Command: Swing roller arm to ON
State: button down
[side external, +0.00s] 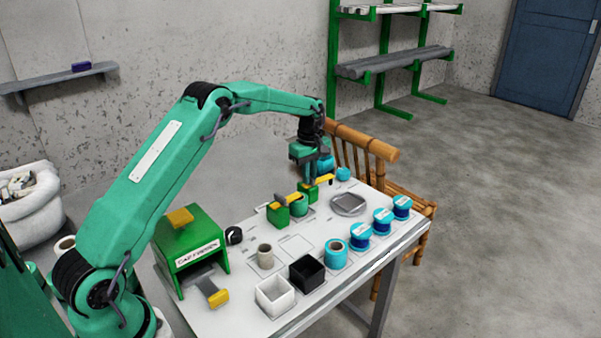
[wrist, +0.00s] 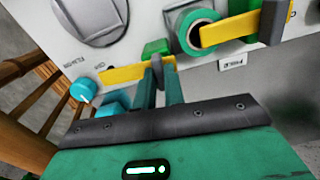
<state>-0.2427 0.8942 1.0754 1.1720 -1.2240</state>
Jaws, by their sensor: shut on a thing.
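My gripper (side external: 314,181) is low over the far part of the white bench. In the wrist view its two fingers (wrist: 160,82) close at the right end of a yellow arm (wrist: 115,75), which I take to be the roller arm. The arm reaches left from the fingers; it also shows in the side view (side external: 325,179). A second yellow bar (wrist: 225,31) with a dark grey end crosses a teal roll (wrist: 189,27). I cannot read an ON mark.
A blue knob (wrist: 83,90) is left of the fingers. A grey round dish (side external: 348,204), blue spools (side external: 382,217), a black bin (side external: 306,272) and a white bin (side external: 273,296) stand on the bench (side external: 232,312). A green box (side external: 190,250) is at the left; a bamboo chair (side external: 381,160) stands behind.

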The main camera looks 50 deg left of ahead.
jog(key=m, duration=0.9)
jog(key=shift+m, duration=0.4)
jog(key=c, duration=1.5)
grip_release()
jog(key=shift+r, duration=0.15)
notch_tip(320, 180, up, 7)
jog(key=shift+r, duration=0.3)
